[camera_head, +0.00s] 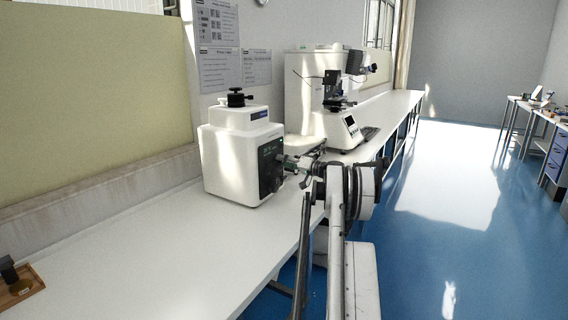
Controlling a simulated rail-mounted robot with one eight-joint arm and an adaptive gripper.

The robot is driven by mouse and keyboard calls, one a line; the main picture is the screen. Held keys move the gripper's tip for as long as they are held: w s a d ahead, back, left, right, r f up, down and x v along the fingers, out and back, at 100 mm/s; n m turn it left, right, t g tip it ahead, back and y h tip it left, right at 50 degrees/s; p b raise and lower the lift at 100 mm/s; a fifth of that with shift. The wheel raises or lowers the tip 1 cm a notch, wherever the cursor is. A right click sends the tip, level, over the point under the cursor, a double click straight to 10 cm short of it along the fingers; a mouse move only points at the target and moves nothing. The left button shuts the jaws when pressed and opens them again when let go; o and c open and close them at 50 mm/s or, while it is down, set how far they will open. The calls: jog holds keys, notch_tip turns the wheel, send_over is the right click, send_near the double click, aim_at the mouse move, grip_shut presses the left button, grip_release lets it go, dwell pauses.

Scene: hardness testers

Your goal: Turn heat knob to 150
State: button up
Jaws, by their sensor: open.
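A white boxy machine (228,155) stands on the long white bench. A dark green control panel (269,166) is on its right-hand face, and a black knob sits on its top (236,97). My gripper (285,165) is at the end of my arm, close in front of the control panel. It is open. I cannot tell whether its fingers touch the panel. The heat knob and its scale cannot be made out at this size, partly because my gripper covers that area.
A larger white tester (318,95) with a screen stands farther along the bench (150,250). A wooden tray (20,288) with a dark object lies at the near left. The bench between is clear. Side tables (545,115) stand across the blue floor.

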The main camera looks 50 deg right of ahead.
grip_shut()
jog(key=m+b, duration=0.1)
jog(key=m, duration=1)
jog(key=shift+m, duration=0.4)
dwell(0.5)
grip_release()
